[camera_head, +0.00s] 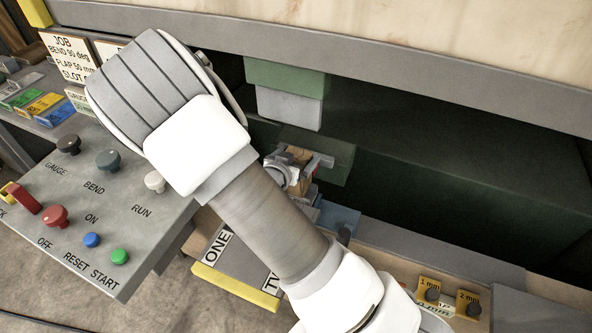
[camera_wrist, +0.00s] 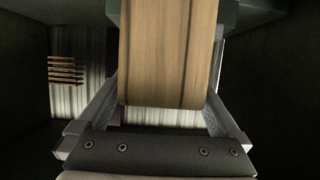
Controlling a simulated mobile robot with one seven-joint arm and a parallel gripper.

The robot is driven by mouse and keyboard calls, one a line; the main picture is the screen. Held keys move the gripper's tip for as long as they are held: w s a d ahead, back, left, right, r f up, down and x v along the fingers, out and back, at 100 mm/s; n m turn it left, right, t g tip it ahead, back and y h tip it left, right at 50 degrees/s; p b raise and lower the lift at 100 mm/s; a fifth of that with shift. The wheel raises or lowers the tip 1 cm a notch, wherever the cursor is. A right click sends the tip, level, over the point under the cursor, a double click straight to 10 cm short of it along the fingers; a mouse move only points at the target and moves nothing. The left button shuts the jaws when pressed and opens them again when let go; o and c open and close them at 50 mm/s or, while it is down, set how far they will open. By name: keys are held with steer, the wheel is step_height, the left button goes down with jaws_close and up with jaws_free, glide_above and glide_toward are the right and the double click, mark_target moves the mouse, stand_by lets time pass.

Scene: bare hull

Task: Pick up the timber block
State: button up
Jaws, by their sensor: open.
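The timber block (camera_wrist: 168,55) shows large in the wrist view, a light brown piece with straight grain, its near end hanging between my gripper's two fingers. My gripper (camera_wrist: 165,105) is open, with one finger on each side of the block; I cannot tell whether either finger touches it. In the head view my gripper (camera_head: 297,165) reaches into the dark opening under the machine's grey beam, beside a dark green block. Only a small brown patch of the timber block (camera_head: 296,153) shows there, and my arm and gripper hide most of the rest.
A green and light grey block (camera_head: 288,105) hangs from the beam (camera_head: 400,70) close above my gripper. A control panel (camera_head: 95,205) with knobs and buttons stands at the left. Yellow gauge tags (camera_head: 430,288) sit on the ledge at the lower right. The dark opening extends right.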

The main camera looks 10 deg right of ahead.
steer(key=shift+x, duration=0.9)
steer(key=shift+c, duration=0.3)
steer(key=c, duration=1.5)
